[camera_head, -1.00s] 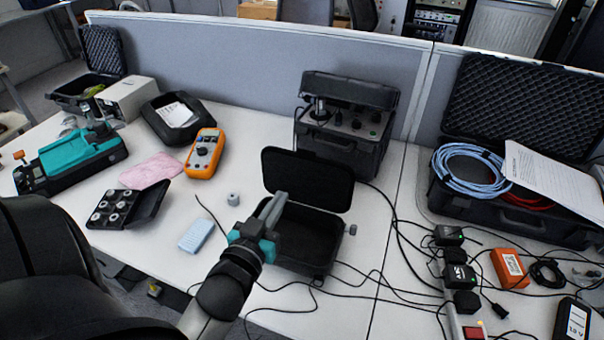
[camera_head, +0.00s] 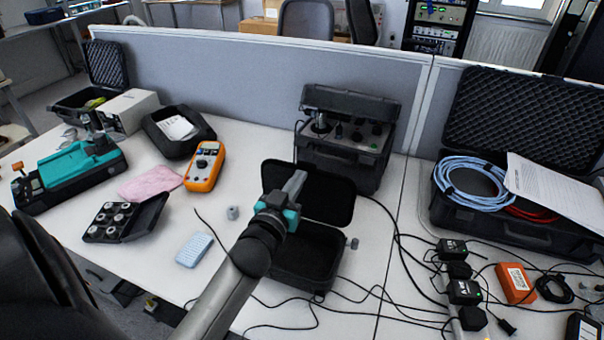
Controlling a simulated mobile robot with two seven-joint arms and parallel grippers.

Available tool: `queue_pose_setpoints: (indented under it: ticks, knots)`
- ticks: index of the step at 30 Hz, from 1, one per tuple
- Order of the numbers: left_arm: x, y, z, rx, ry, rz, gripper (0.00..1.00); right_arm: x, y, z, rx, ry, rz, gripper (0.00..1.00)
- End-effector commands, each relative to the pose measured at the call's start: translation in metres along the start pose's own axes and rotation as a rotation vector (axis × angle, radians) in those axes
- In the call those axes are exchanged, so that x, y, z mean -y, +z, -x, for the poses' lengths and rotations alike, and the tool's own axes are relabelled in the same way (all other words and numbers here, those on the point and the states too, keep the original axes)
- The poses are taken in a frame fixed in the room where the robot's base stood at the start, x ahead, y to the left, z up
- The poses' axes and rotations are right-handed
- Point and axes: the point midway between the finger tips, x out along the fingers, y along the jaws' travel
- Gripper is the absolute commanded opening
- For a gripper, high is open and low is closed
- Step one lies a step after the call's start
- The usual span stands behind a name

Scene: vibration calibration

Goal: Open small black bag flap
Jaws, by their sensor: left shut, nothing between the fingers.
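The small black bag (camera_head: 306,262) stands on the table in the middle of the head view. Its flap (camera_head: 330,198) is raised, standing up at the bag's back edge, and the dark inside shows. My left gripper (camera_head: 296,184), with teal parts at its base, is shut and empty. It reaches up in front of the flap and hides part of it and of the bag's left side. I cannot tell whether the fingers touch the flap. My right gripper is not in view.
A black instrument case (camera_head: 345,140) stands right behind the bag. An orange multimeter (camera_head: 204,166), a light blue block (camera_head: 194,250) and a small grey cylinder (camera_head: 233,213) lie to the left. Cables and an orange box (camera_head: 515,283) crowd the right. A grey partition (camera_head: 250,85) closes the back.

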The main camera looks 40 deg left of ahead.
Motion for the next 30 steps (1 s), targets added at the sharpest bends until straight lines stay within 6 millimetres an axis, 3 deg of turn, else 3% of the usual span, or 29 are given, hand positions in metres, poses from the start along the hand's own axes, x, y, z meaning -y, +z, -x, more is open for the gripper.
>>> queue_pose_setpoints:
  ticks: [7,21,30]
  knots:
    - [0.000,0.000,-0.024,0.000,0.000,-0.001,0.00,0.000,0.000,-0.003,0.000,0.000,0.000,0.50]
    - [0.000,0.000,-0.027,0.002,0.000,0.000,0.00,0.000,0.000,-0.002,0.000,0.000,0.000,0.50]
    - [0.000,-0.007,-0.039,0.061,0.000,0.001,0.00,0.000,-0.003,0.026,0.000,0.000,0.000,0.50]
